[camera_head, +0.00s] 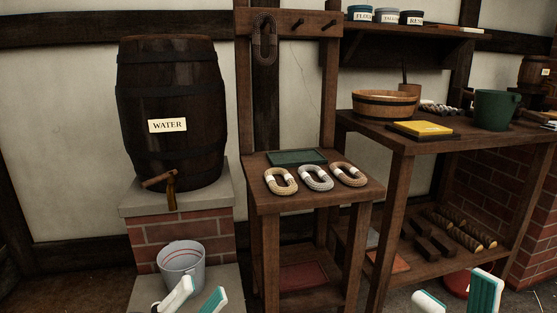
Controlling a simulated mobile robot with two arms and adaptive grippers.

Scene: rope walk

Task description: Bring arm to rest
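My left gripper (198,296) shows at the bottom left, in front of the grey bucket. Its two white and teal fingers stand apart with nothing visible between them. My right gripper (457,297) shows at the bottom right, in front of the workbench's lower part. Its fingers are also spread wide and look empty. The lower parts of both grippers and both arms are cut off by the bottom edge.
A grey bucket (181,265) stands below the water barrel (172,95). A wooden stand (262,205) holds several rope coils and a dark green tray (297,157). The workbench (400,147) at right bears a wooden tub (384,105), a yellow book (421,128) and a green pot (497,108).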

